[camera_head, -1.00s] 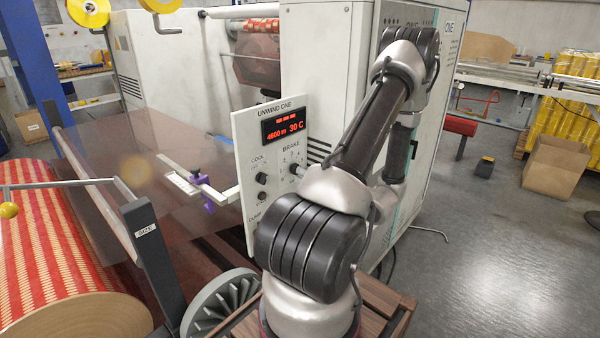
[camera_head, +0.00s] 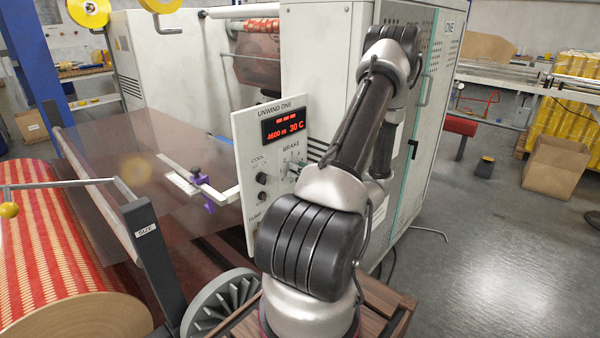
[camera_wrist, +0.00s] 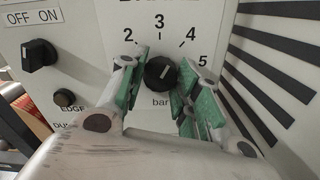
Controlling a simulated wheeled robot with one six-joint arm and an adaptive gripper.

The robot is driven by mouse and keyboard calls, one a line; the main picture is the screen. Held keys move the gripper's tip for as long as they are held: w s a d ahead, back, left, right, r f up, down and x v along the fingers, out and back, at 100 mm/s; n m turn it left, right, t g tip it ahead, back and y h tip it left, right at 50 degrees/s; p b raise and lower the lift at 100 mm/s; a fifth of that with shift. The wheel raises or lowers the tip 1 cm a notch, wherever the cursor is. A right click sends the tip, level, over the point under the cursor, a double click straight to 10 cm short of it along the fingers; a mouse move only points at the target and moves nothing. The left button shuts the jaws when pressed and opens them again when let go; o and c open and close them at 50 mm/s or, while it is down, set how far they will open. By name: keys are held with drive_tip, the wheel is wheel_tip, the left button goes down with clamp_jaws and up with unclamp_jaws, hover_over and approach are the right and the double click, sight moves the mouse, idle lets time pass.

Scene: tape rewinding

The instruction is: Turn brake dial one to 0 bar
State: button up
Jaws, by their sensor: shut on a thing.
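The brake dial (camera_wrist: 160,73) is a round black knob on a white panel, with the numbers 2, 3, 4 and 5 showing around it and "bar" printed below. A pale mark shows on its face, but I cannot tell exactly which number it points to. My gripper (camera_wrist: 161,80) has its green-padded fingers on both sides of the knob, shut on it. The 0 and 1 marks do not show in the wrist view. In the head view the panel (camera_head: 245,150) reads "UNWIND ONE" with a red display, and my arm hides most of the gripper.
A black OFF/ON switch (camera_wrist: 40,54) and a smaller EDGE knob (camera_wrist: 68,97) sit left of the dial. Dark vent slots (camera_wrist: 285,65) lie to its right. A white machine cabinet (camera_head: 320,50) stands behind the panel. A red patterned roll (camera_head: 50,250) is at the left.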

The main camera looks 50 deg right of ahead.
drive_tip(key=shift+n, duration=15)
